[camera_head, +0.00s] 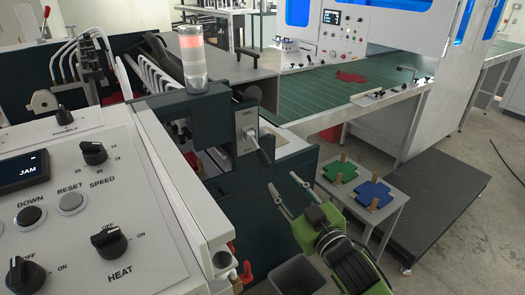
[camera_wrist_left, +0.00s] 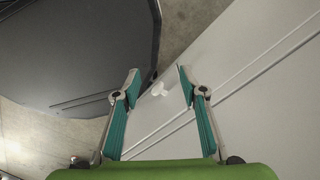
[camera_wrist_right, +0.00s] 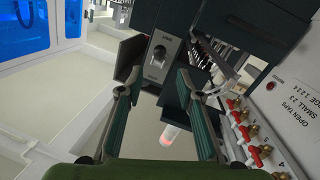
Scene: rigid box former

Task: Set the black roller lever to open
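A lever (camera_head: 259,149) sticks out of a light grey switch plate (camera_head: 246,128) on the dark machine housing, tilted down to the right. Small lettering on the plate is too small to read surely. In the right wrist view the same plate (camera_wrist_right: 169,50) shows ahead, with the lever's dark end (camera_wrist_right: 157,60) pointing toward the camera. My right gripper (camera_head: 283,184) is open and empty, below and to the right of the lever, apart from it. My left gripper (camera_wrist_left: 158,76) is open and empty; it is outside the head view.
A signal lamp (camera_head: 193,55) stands left of the plate. A control panel (camera_head: 90,200) with knobs and a JAM screen fills the left. A small table (camera_head: 385,215) with green and blue pieces stands right of my right gripper. Red taps (camera_wrist_right: 243,130) line the machine side.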

